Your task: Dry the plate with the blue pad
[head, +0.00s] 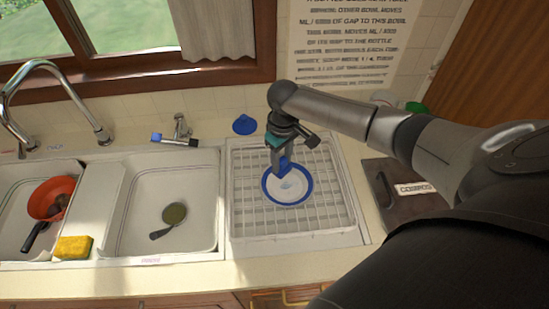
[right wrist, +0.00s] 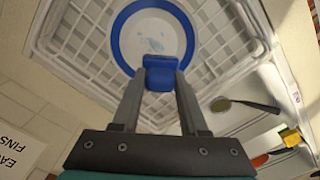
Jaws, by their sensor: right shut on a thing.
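The plate (head: 293,190) is white with a blue rim and lies in the white dish rack. A pale blue wet-looking patch marks its middle. It also shows in the right wrist view (right wrist: 153,33). My right gripper (head: 283,163) is shut on the blue pad (right wrist: 160,80), a small blue block. The pad is over the plate's edge nearest the window; I cannot tell whether it touches the plate. My left gripper is not in view.
The white rack (head: 250,219) stands right of two sink basins. A dark box (head: 398,192) stands at right.

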